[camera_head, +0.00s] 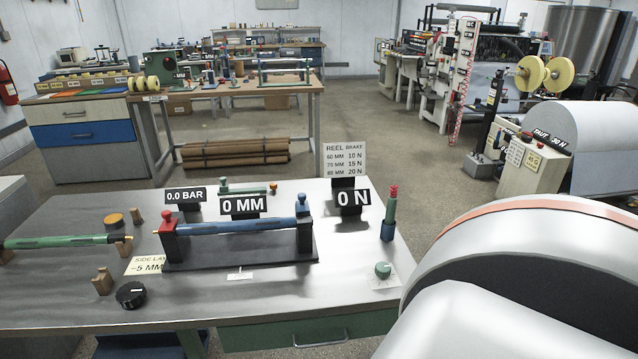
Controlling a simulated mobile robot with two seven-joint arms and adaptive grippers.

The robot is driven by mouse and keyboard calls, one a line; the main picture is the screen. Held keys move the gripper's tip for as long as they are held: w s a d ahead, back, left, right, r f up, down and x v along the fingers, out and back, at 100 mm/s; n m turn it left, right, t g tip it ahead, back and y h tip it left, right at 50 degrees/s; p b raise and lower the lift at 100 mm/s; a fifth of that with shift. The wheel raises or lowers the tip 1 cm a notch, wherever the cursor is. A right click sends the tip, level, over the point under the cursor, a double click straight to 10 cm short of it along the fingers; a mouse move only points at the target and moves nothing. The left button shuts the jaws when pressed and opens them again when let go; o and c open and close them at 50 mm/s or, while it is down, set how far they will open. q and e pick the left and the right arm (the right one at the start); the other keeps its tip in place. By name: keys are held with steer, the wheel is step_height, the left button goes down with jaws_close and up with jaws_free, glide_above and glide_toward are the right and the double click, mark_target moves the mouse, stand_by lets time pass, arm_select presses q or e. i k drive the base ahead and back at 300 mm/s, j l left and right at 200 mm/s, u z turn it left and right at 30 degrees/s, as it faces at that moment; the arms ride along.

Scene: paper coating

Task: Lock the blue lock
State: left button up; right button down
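The blue lock (303,206) is a small blue block with a knob on top. It sits on the dark post at the right end of a black stand (190,266) on the metal table. A blue bar (235,227) spans the stand between its two posts. A red lock (167,220) sits on the left post. Whether the blue lock is locked cannot be told from this view. Neither of my grippers is in view. A large white arm link of mine fills the lower right and hides part of that side.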

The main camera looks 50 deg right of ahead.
mark_target(302, 205)
steer(key=z, duration=1.4)
